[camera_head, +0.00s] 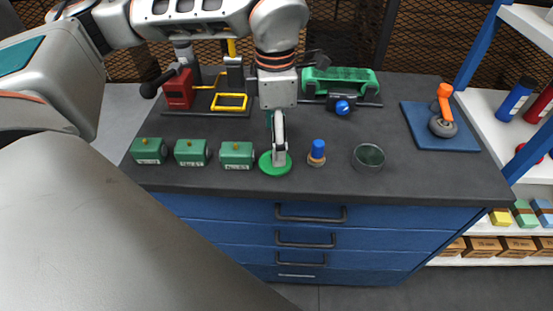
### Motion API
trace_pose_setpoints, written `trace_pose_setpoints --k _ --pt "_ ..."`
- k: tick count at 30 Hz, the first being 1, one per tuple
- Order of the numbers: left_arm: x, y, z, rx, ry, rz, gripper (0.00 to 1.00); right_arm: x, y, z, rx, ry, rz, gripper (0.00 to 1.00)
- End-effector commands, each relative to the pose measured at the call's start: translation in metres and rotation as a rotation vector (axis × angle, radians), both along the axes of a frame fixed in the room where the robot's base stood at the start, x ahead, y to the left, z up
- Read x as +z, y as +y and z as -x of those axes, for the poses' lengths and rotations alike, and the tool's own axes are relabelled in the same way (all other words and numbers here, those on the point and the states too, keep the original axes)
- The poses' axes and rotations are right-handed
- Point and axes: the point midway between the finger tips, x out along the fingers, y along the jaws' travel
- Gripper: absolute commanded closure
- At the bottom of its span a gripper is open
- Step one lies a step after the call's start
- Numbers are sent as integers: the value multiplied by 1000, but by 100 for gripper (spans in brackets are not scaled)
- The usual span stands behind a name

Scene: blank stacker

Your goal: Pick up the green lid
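The green lid (267,168) is a flat round disc near the front edge of the dark worktop, between a green box and a small blue-topped piece. My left gripper (279,160) points down over the lid, with its fingertips at the lid's middle. The fingers overlap in this view and cover part of the lid. I cannot tell whether they are closed on it, or whether the lid is lifted. My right gripper is not in view.
Three green labelled boxes (192,153) stand left of the lid. A blue-topped piece (317,153) and a dark round bowl (368,157) are to its right. Red-and-yellow and green devices stand behind.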

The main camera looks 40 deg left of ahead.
Motion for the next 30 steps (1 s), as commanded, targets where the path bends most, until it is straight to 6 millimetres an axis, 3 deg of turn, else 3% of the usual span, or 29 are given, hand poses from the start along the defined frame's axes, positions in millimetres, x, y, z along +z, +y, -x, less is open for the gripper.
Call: trace_pose_setpoints --k 12,21,25,30 --pt "-52 -2 1 0 3 1 27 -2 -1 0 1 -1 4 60" --pt "-55 -2 0 0 -1 2 27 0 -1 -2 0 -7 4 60" --pt "-55 -2 0 0 -1 2 61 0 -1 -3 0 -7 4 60" --pt "-55 -3 0 -1 0 1 62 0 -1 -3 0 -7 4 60"
